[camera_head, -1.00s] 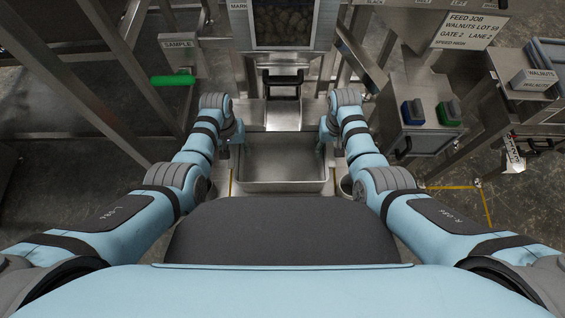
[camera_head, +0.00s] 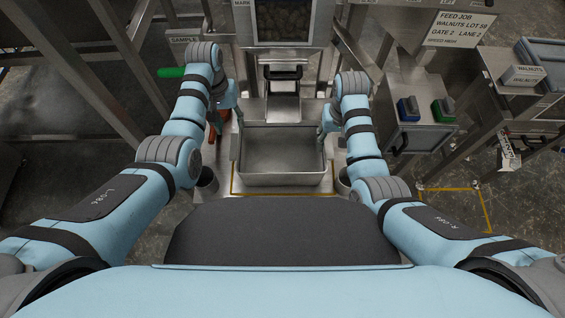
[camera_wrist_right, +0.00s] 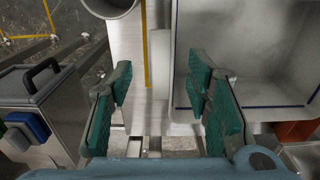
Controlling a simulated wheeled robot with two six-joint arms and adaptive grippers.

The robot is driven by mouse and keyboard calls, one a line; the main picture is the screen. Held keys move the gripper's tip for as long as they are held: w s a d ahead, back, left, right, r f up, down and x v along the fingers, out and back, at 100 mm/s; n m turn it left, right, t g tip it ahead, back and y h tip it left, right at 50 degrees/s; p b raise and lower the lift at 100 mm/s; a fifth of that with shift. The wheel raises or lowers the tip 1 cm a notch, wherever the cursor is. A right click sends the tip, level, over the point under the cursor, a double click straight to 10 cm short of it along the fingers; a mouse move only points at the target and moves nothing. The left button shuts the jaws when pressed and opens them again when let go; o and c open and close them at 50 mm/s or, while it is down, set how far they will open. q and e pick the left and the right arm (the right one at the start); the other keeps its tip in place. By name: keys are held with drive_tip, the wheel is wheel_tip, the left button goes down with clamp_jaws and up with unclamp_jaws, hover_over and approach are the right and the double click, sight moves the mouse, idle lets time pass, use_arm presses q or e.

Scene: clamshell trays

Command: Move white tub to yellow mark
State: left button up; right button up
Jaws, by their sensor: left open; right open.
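The tub (camera_head: 282,180) looks like a pale grey, open, empty rectangular pan in the head view. It sits on the metal shelf, with the yellow outline (camera_head: 282,194) showing along its front and sides. My left gripper (camera_head: 220,118) is open, beyond the tub's far left corner and apart from it; its fingers are hard to make out. My right gripper (camera_head: 327,122) is at the tub's right end. In the right wrist view the right gripper (camera_wrist_right: 160,95) is open, with the tub's rim between its fingers in the picture; contact is unclear. There the tub (camera_wrist_right: 255,50) shows a blue line inside.
A machine with a dark window (camera_head: 285,22) and black handle (camera_head: 283,73) stands behind the tub. A box with blue and green buttons (camera_head: 415,125) is at right. Another yellow outline (camera_head: 455,190) marks the floor. An orange object (camera_head: 212,130) shows near my left gripper.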

use_arm(q)
drive_tip(key=shift+s+r, duration=0.1)
drive_tip(key=shift+s, duration=0.1)
drive_tip(key=shift+w, duration=0.25)
use_arm(e)
wheel_tip(320, 180, up, 7)
drive_tip(key=s, duration=0.1)
use_arm(q)
drive_tip(key=shift+s, duration=0.15)
use_arm(e)
drive_tip(key=shift+s+r, duration=0.1)
drive_tip(key=shift+s, duration=0.05)
